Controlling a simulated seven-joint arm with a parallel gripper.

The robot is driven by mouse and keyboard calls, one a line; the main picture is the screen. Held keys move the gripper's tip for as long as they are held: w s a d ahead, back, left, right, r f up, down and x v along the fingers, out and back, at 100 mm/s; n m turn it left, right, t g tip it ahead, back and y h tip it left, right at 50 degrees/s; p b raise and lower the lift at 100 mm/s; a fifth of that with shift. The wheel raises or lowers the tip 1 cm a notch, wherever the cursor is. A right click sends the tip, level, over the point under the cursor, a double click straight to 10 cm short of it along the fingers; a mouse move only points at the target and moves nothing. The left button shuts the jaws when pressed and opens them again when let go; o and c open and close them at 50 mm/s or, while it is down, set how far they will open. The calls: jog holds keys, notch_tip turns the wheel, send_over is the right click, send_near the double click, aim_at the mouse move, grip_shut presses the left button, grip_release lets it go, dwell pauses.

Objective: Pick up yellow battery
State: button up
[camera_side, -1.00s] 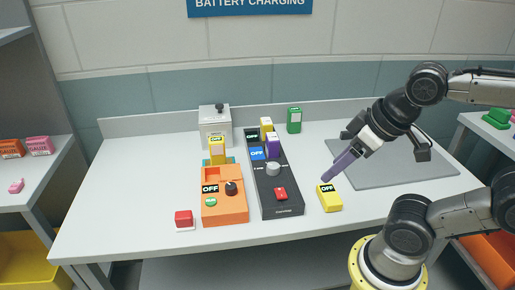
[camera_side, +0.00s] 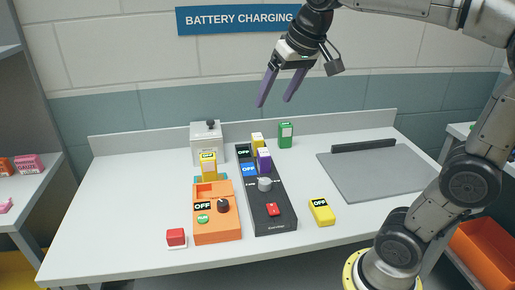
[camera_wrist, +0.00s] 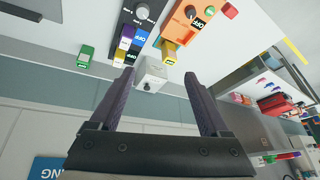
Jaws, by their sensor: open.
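A yellow battery (camera_side: 208,166) stands upright at the back end of the orange charger (camera_side: 217,228); it also shows in the wrist view (camera_wrist: 171,52). A second yellow battery (camera_side: 257,139) stands at the back of the black charger (camera_side: 276,215), behind a purple battery (camera_side: 264,161). A yellow block labelled OFF (camera_side: 321,212) lies alone on the counter, right of the black charger. My gripper (camera_side: 274,102) is open and empty, high above the back of the counter. Its two purple fingers (camera_wrist: 160,74) are spread in the wrist view, with nothing between them.
A white box with a dark knob (camera_side: 206,135) stands behind the orange charger. A green battery (camera_side: 285,135) stands at the back. A grey mat (camera_side: 375,178) with a dark bar (camera_side: 363,146) lies right. A red button (camera_side: 176,238) sits front left. The counter's left is clear.

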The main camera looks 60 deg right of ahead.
jog(key=w+d+f+m+g, duration=0.1)
jog(key=w+d+f+m, duration=0.1)
jog(key=w+d, duration=0.7)
jog(key=m+g, duration=0.2)
send_over(258, 136)
jog(key=a, duration=0.3)
jog(key=s+a+x, duration=0.1)
jog(key=s+x, duration=0.1)
jog(key=x, duration=0.9)
jog(key=shift+m+g, duration=0.3)
jog(key=shift+g, duration=0.2)
jog(key=f, duration=0.3)
jog(key=d+f, duration=0.1)
jog(key=f, duration=0.2)
jog(key=d+f, duration=0.1)
jog(key=f, duration=0.2)
jog(key=shift+s+d+f, duration=0.1)
jog(key=shift+s+f, duration=0.15)
jog(key=shift+f, duration=0.05)
jog(key=shift+w+d+f, duration=0.1)
jog(key=shift+f, duration=0.95)
jog(key=shift+w+d+f, duration=0.1)
jog(key=shift+d+f, duration=0.05)
jog(key=shift+f, duration=0.95)
jog(key=shift+w+d+f, duration=0.1)
jog(key=shift+f, duration=0.95)
jog(key=shift+c, duration=0.2)
grip_shut()
jog(key=shift+r, duration=0.1)
